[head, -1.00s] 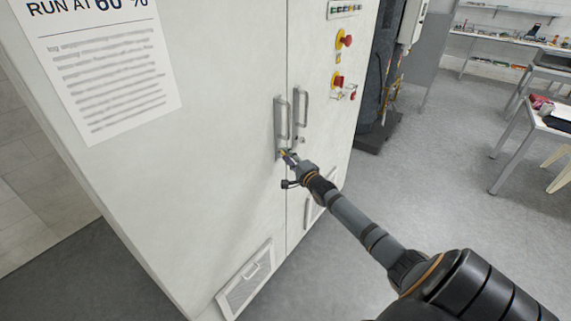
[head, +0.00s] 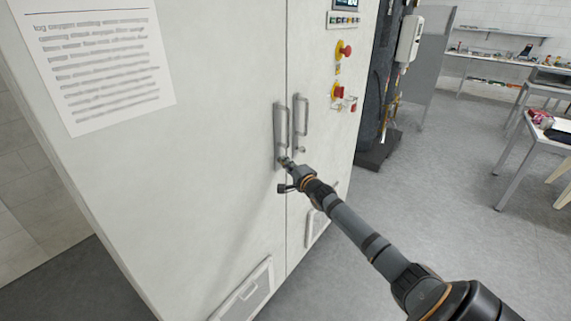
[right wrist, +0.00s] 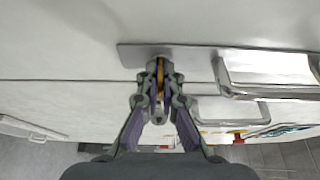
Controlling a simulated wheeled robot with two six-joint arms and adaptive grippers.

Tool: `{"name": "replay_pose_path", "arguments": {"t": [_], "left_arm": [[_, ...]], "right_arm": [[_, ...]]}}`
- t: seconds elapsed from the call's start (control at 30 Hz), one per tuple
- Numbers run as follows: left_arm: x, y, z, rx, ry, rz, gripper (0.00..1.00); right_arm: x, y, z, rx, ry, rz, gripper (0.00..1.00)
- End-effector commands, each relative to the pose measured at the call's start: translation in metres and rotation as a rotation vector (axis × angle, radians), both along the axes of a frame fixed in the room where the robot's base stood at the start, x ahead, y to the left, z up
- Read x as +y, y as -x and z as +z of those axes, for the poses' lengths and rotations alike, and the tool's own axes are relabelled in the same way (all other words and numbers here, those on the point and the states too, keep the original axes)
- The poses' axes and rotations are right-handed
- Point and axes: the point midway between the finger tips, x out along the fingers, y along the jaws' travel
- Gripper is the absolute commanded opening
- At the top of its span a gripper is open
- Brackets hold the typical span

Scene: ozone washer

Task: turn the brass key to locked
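The brass key (right wrist: 160,70) shows as a thin golden strip between my right fingertips in the right wrist view. It is at the end of a metal handle plate (right wrist: 132,54) on the white cabinet (head: 215,150). My right gripper (head: 287,163) is at the lower end of that plate in the head view, and its fingers hide most of the key there. In the right wrist view the gripper (right wrist: 159,85) is closed with a finger on each side of the key. The lock face is mostly hidden, so the key's angle is hard to read. My left gripper is not in view.
Two vertical handles, left (head: 281,128) and right (head: 301,115), stand out just above the gripper. Red stop buttons (head: 345,50) and a printed notice (head: 98,65) are on the cabinet front. Open grey floor (head: 430,190) lies to the right.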

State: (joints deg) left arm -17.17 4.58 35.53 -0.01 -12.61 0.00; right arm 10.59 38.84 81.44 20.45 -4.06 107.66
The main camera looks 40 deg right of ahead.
Motion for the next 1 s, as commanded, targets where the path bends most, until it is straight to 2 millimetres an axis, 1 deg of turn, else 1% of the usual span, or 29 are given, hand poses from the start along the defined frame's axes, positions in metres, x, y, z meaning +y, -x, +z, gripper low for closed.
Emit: {"name": "replay_pose_path", "arguments": {"t": [0.37,0.57,0.67,0.77,0.87,1.0], "left_arm": [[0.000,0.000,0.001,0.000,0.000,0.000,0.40],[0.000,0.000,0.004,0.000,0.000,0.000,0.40],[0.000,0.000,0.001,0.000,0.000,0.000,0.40],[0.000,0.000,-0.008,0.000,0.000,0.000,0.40],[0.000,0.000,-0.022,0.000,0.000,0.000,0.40],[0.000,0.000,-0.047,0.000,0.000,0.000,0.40]], "right_arm": [[0.000,0.000,0.000,-0.005,0.017,0.000,0.00],[0.000,0.000,0.000,-0.027,0.097,0.001,0.00],[0.000,0.000,-0.002,-0.047,0.166,0.001,0.00],[0.000,0.000,-0.004,-0.072,0.250,0.001,0.00],[0.000,0.000,-0.007,-0.099,0.343,0.001,0.00],[0.000,0.000,-0.010,-0.137,0.472,0.001,0.00]]}}
